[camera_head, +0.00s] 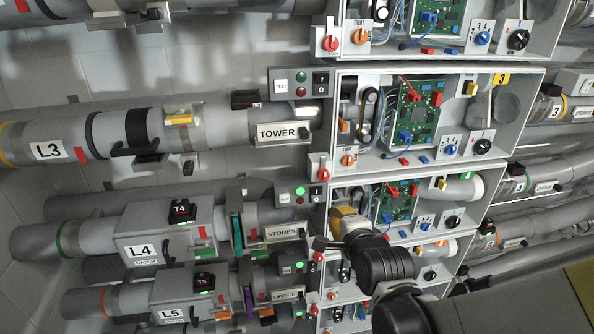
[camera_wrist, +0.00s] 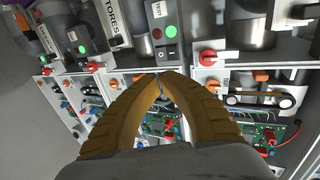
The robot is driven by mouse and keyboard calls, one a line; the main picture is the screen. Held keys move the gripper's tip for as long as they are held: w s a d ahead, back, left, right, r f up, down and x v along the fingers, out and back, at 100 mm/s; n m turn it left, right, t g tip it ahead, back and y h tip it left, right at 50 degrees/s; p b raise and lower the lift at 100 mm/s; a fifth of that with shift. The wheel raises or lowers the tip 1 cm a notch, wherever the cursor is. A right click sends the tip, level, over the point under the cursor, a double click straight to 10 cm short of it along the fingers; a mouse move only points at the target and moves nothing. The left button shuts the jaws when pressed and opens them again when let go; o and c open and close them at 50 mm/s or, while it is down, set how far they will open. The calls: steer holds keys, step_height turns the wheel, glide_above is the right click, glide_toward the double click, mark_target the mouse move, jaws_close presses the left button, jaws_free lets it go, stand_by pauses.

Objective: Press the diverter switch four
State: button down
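No label reading "diverter" is legible. The L4 row (camera_head: 141,249) carries a black T4 box (camera_head: 181,213) and the STORES label (camera_head: 282,233). Beside that label is a grey panel with a lit green lamp (camera_head: 300,191) and a black rocker switch (camera_head: 318,191). The STORES label also shows upper left in the wrist view (camera_wrist: 111,19). My gripper (camera_head: 340,216) is in front of the L4 row's open box.
The L5 row (camera_head: 172,314) is below. Red knobs (camera_head: 323,168) stick out along the boxes' left edges. Pipes crowd both sides.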

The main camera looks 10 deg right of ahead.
steer(key=shift+s+f, duration=0.1)
steer(key=shift+s, duration=0.1)
steer(key=shift+f, duration=0.1)
steer(key=b, duration=0.4)
glide_toward(319, 202)
steer(key=x, duration=0.8)
steer(key=shift+w+f, duration=0.1)
steer(key=shift+f, duration=0.1)
